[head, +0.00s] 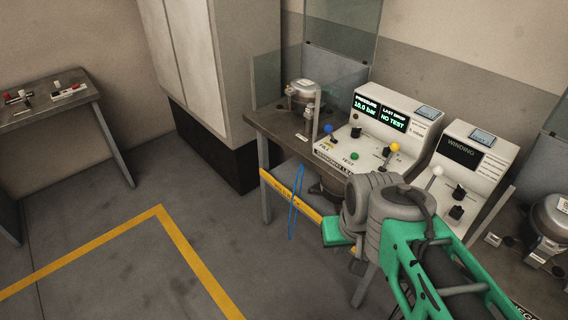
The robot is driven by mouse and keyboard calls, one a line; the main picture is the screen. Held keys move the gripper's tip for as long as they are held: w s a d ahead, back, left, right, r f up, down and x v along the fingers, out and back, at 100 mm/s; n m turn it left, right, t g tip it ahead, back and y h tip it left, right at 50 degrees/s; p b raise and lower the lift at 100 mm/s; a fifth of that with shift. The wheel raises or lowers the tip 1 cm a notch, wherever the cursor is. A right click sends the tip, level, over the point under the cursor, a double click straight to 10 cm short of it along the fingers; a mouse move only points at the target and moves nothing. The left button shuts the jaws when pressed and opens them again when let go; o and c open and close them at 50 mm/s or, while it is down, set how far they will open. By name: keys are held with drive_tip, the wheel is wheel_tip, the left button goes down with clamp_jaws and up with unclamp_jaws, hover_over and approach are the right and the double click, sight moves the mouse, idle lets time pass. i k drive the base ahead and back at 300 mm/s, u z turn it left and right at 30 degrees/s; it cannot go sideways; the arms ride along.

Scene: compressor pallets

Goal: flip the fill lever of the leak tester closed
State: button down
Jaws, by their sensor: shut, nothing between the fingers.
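The leak tester (386,124) is a white console on the bench, with a pressure display and a second display reading "NO TEST". Its blue-knobbed lever (328,129) stands up at the left of the panel, near a label that looks like "FILL". A yellow-knobbed lever (395,147) stands to its right, with a green button (354,156) between them. My arm reaches in from the lower right, its grey wrist in front of the bench's near edge, apart from the blue lever.
A compressor (302,94) sits left of the tester, near clear panels (340,35). The winding tester (467,160), with a white-knobbed lever (437,171), stands to the right. Another compressor (550,215) is at far right. A blue loop (296,200) hangs at the bench front. Left floor is open.

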sight(328, 128)
drive_tip(key=u, duration=0.35)
drive_tip(key=k, duration=0.75)
drive_tip(key=u, duration=0.9)
drive_tip(key=i, duration=2.05)
drive_tip(key=z, duration=0.3)
